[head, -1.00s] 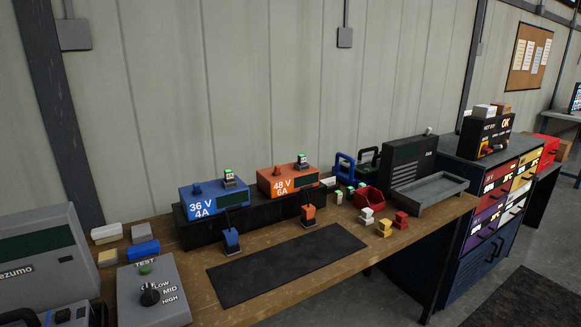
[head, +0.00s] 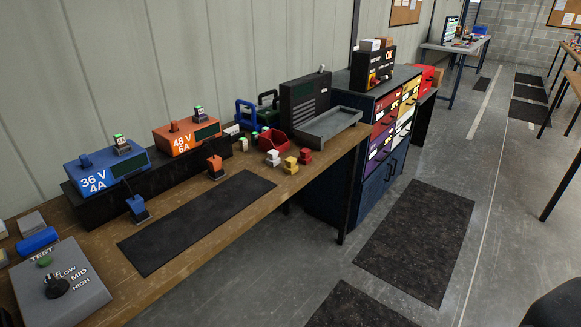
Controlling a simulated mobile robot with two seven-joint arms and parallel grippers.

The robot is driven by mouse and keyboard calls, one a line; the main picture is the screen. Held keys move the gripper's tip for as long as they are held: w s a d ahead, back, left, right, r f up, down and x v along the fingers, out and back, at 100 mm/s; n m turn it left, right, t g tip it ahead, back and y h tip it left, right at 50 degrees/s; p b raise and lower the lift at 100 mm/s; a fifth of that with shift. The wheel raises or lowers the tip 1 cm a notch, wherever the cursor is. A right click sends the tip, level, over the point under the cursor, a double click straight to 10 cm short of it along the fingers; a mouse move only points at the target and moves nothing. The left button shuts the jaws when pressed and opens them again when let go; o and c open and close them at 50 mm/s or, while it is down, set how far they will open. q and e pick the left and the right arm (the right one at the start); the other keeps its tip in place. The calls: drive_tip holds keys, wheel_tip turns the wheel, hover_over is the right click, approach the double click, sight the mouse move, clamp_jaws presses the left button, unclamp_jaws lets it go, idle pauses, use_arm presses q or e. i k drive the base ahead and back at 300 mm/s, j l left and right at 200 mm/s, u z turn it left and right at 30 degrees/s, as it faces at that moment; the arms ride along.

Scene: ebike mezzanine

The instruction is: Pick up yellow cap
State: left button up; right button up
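A small yellow cap (head: 291,165) stands on the wooden workbench, just beyond the far right end of the black mat. A white cap (head: 273,158) stands to its left and a red cap (head: 305,156) to its right, each close by but apart from it. Nothing covers the yellow cap. Neither of my grippers shows in the head view, so I cannot see whether they are open or shut.
A red bin (head: 273,141) and a grey tray (head: 328,126) lie behind the caps. Blue and orange chargers (head: 107,170) line the bench's back. The black mat (head: 197,221) is clear. Open floor with dark mats (head: 415,240) lies to the right.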

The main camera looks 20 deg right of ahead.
sight(290, 168)
drive_tip(key=u, duration=1.8)
drive_tip(key=z, duration=2.45)
drive_tip(key=i+l+u, duration=0.15)
drive_tip(key=i+u, duration=0.3)
drive_tip(key=i+l+u, duration=0.3)
drive_tip(key=u, duration=0.15)
drive_tip(key=i, duration=0.05)
